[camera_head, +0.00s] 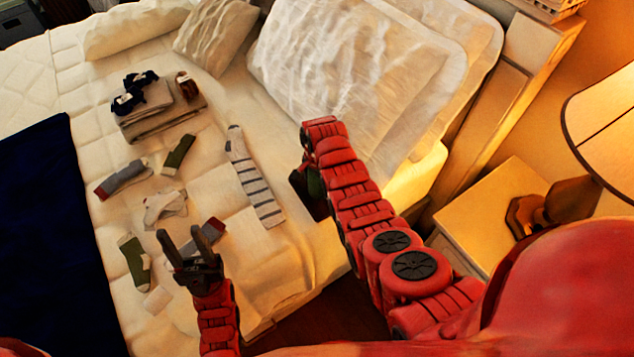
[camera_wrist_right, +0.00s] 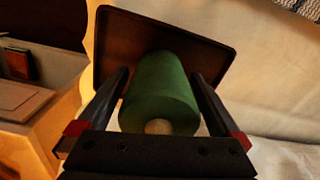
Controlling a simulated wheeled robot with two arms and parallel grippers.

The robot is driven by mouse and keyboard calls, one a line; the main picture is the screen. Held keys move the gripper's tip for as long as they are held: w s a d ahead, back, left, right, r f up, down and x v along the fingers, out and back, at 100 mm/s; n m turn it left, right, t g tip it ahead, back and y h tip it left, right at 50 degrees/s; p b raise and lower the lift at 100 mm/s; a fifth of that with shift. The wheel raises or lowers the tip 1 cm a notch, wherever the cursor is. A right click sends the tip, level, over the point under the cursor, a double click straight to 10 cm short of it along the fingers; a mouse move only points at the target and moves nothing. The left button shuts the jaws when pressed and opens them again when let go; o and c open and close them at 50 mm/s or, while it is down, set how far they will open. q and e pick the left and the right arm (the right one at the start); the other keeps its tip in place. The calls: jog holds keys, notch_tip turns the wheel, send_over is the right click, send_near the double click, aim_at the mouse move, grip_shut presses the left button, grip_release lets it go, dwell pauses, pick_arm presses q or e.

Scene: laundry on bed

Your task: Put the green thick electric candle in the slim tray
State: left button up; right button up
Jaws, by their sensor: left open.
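The green thick candle (camera_wrist_right: 160,88) is between the two fingers of my right gripper (camera_wrist_right: 160,78) in the right wrist view, and they close on its sides. The slim tray (camera_wrist_right: 116,45), brown with a dark raised rim, lies just beyond the candle's far end. Whether the candle touches the tray floor I cannot tell. In the head view a little of the candle (camera_head: 315,183) shows beside my right arm, and part of the dark tray (camera_head: 316,209) shows below it; my right gripper is mostly hidden. My left gripper (camera_head: 188,243) is open and empty over the bed.
The bed (camera_head: 200,205) holds several loose socks, including a long striped sock (camera_head: 254,180), and a folded laundry stack (camera_head: 155,115). A dark blue blanket (camera_head: 50,240) covers the left side. A nightstand (camera_head: 490,210) with a lamp (camera_head: 600,125) stands at right.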

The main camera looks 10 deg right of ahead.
jog(key=shift+r, duration=0.2)
notch_tip(320, 180, up, 8)
jog(key=shift+w+r+b, duration=0.1)
jog(key=shift+r+b, duration=0.15)
jog(key=shift+b, duration=0.65)
notch_tip(320, 180, up, 4)
jog(key=p, duration=0.3)
jog(key=shift+f, duration=0.25)
jog(key=shift+f, duration=0.1)
